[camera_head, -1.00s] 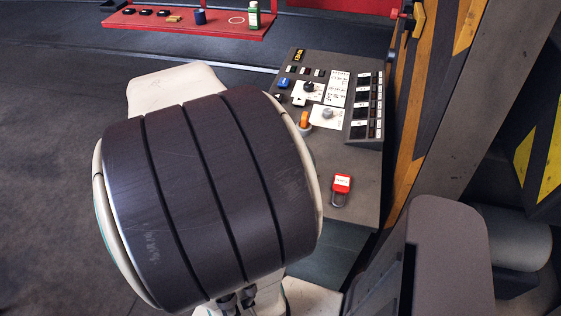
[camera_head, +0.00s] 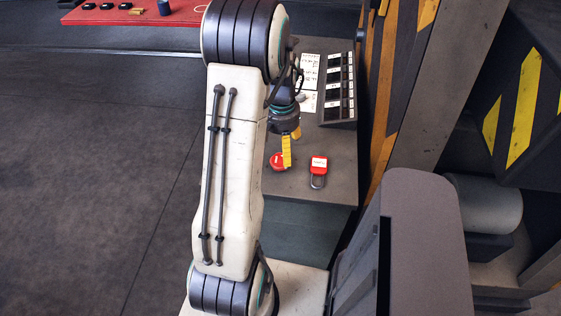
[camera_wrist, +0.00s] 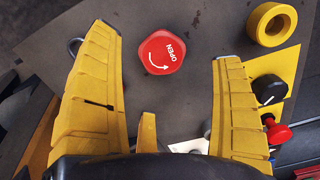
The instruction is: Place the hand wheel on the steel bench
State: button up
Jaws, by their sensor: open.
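A red, rounded piece marked OPEN with a curved arrow, seemingly the hand wheel (camera_wrist: 160,52), lies on a grey control desk. In the wrist view it sits between the two yellow fingers of my gripper (camera_wrist: 168,45), with a gap on each side. In the head view the red piece (camera_head: 277,161) shows just below and left of my gripper (camera_head: 287,158), partly covered by a finger. My gripper is open and holds nothing. A red bench (camera_head: 110,19) stands at the back left; I cannot tell whether it is the steel bench.
A red padlock (camera_head: 318,166) lies on the desk right of the red piece. A yellow ring (camera_wrist: 271,24), a black knob (camera_wrist: 269,88) and a red knob (camera_wrist: 278,131) sit beside the right finger. A switch block (camera_head: 338,90) and a striped post (camera_head: 384,80) bound the right side.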

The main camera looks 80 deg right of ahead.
aim_at(281, 159)
jog(key=shift+d+f, duration=0.2)
jog(key=shift+f, duration=0.35)
jog(key=shift+w+f+p, duration=0.1)
jog(key=shift+f+p, duration=0.9)
jog(key=shift+f, duration=2.15)
jog(key=c, duration=1.4)
